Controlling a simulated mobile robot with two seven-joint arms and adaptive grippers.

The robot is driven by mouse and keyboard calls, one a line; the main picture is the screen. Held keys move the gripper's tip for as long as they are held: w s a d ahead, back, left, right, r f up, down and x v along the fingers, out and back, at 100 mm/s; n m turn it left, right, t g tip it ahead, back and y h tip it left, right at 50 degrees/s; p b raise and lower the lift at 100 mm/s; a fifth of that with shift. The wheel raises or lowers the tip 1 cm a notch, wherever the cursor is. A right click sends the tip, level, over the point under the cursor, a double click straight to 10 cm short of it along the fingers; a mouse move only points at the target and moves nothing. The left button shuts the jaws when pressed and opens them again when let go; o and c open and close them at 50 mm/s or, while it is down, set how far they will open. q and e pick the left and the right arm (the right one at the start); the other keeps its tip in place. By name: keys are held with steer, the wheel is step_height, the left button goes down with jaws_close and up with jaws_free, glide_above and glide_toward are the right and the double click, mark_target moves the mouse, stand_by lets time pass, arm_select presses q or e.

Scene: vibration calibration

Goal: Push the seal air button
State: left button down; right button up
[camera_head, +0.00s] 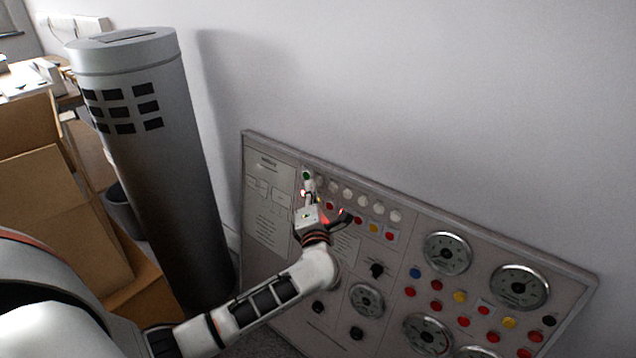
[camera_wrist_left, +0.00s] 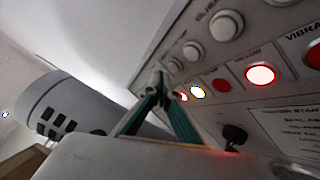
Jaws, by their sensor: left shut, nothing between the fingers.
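The control panel (camera_head: 400,230) leans against the wall, with a row of pale round buttons (camera_head: 362,201) near its top edge and red and yellow lamps (camera_head: 360,221) below them. The pale buttons also show in the left wrist view (camera_wrist_left: 227,25). Their labels are too small or cut off for me to tell which is the seal air button. My left gripper (camera_head: 307,180) is at the upper left of the panel, by a green spot. In the left wrist view its two fingers (camera_wrist_left: 160,78) meet at the tips, shut and empty, over the button row; contact cannot be told.
Gauges (camera_head: 447,252), dark knobs and coloured buttons fill the panel's right and lower parts. A tall grey cylinder (camera_head: 150,180) stands left of the panel, with cardboard boxes (camera_head: 50,190) beyond it. The wall above the panel is bare.

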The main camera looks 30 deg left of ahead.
steer(key=shift+s+f, duration=0.1)
steer(key=shift+s, duration=0.1)
arm_select(q)
steer(key=shift+w, duration=0.1)
steer(key=shift+w+f, duration=0.1)
steer(key=shift+w, duration=0.15)
arm_select(e)
steer(key=shift+f, duration=0.15)
arm_select(q)
steer(key=shift+w, duration=0.1)
arm_select(e)
steer(key=shift+w, duration=0.15)
arm_select(q)
steer(key=shift+w, duration=0.1)
stand_by(0.4)
